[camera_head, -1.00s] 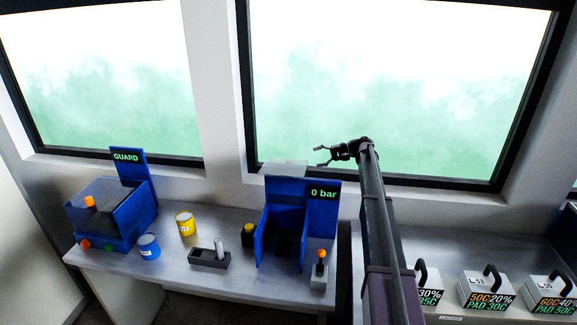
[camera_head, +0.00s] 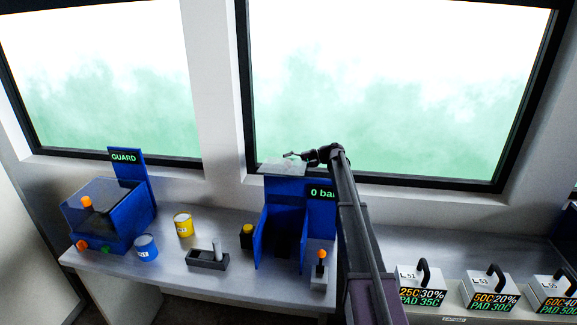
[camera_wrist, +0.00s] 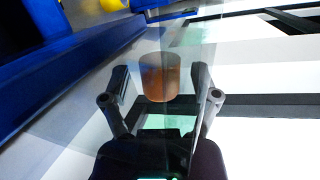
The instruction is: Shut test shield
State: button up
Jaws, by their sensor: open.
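The test shield (camera_head: 283,168) is a clear panel standing raised above the blue test station (camera_head: 287,190), whose screen reads 0 bar and is partly covered by my arm. In the wrist view the clear shield (camera_wrist: 200,50) crosses the picture. A brownish-orange cylinder (camera_wrist: 159,78), which looks like its knob, shows between my fingers. My gripper (camera_head: 291,156) is open at the raised shield's upper edge. In the wrist view my gripper's fingers (camera_wrist: 162,82) stand on either side of the cylinder with gaps; I cannot tell whether anything touches.
The window wall is close behind the shield. On the bench are the blue guard box (camera_head: 120,215), a yellow can (camera_head: 183,225), a blue can (camera_head: 146,247), a dark holder (camera_head: 208,259) and an orange-topped lever (camera_head: 320,268). Labelled blocks (camera_head: 492,288) stand right.

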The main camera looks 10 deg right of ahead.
jog(key=shift+a, duration=0.1)
grip_shut()
jog(key=shift+d, duration=0.25)
jog(key=shift+s+a, duration=0.2)
jog(key=shift+a, duration=0.15)
